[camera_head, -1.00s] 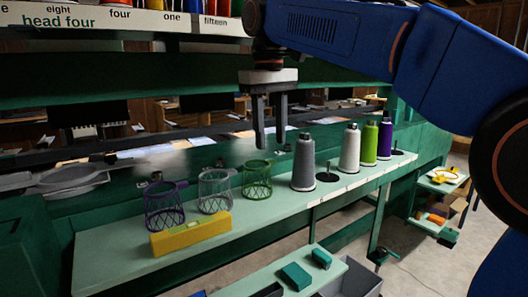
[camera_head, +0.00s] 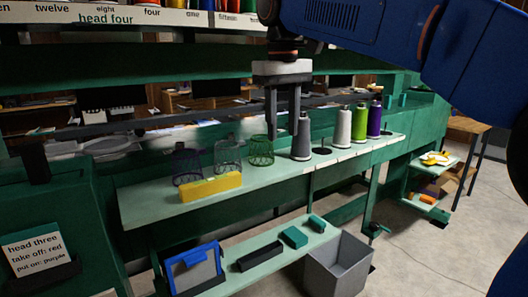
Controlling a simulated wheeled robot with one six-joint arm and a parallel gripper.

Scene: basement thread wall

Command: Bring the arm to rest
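My gripper (camera_head: 282,140) hangs from my blue arm, pointing down in front of the green machine. Its two dark fingers are apart with a gap between them, and I see nothing held. The fingers overlap the view just left of the grey thread cone (camera_head: 302,140). I cannot tell how far the cone is behind them.
A pale green shelf (camera_head: 150,205) bears wire baskets (camera_head: 228,157), a yellow block (camera_head: 210,187), and white (camera_head: 343,128), green (camera_head: 358,122) and purple (camera_head: 374,120) cones. A lower shelf, a grey bin (camera_head: 337,268) and a sign (camera_head: 37,250) stand below.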

